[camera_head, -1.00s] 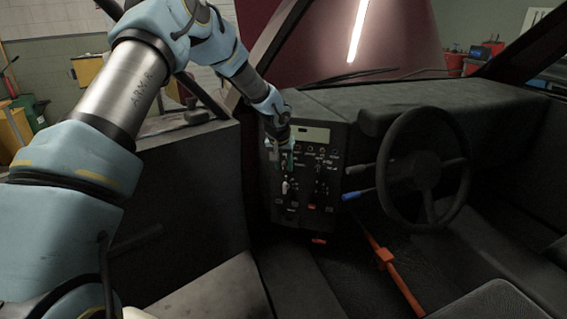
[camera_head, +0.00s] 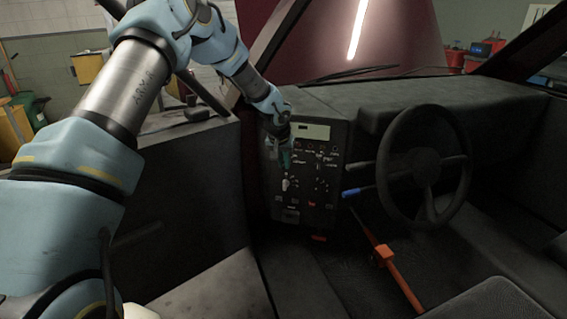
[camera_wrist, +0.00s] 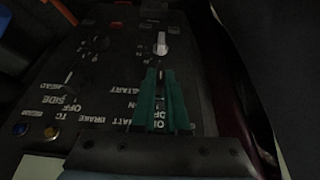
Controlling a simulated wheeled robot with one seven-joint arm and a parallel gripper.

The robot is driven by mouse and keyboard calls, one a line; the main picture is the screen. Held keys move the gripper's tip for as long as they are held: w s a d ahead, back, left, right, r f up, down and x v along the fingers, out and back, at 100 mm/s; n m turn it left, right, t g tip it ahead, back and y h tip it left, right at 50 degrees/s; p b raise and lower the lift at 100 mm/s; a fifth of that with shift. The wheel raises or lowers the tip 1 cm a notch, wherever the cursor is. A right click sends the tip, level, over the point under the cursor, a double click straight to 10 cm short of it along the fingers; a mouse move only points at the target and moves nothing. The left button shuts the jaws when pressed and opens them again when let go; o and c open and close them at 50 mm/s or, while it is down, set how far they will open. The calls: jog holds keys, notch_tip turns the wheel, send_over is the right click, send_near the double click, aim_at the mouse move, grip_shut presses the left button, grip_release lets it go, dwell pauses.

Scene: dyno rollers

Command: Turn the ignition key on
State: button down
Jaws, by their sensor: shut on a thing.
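The ignition key (camera_wrist: 160,76) shows as a small sliver between the green fingers of my gripper (camera_wrist: 159,80) in the wrist view. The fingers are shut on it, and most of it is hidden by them. Lettering including "START" and "ON" is on the panel beside the fingers, upside down in this view. In the head view my gripper (camera_head: 285,158) is at the upper left of the black control panel (camera_head: 325,185), and the key cannot be made out there. I cannot tell the key's exact angle.
A white knob (camera_wrist: 161,44) stands just past the fingertips in the wrist view. A dark round knob (camera_wrist: 97,44) is to the left. In the head view the steering wheel (camera_head: 382,160) and a blue-tipped lever (camera_head: 352,192) are right of the panel.

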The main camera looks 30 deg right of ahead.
jog(key=shift+d+f+b, duration=0.1)
jog(key=shift+b, duration=0.5)
jog(key=t+y+b, duration=0.2)
jog(key=b, duration=0.3)
jog(key=m+t+y+b, duration=0.1)
jog(key=t+y+b, duration=0.1)
jog(key=b, duration=0.3)
jog(key=s+d+t+y+b, duration=0.1)
jog(key=t+b, duration=0.1)
jog(key=b, duration=0.3)
jog(key=shift+f+m+y, duration=0.2)
jog(key=shift+m+y, duration=0.2)
jog(key=c, duration=0.9)
grip_release()
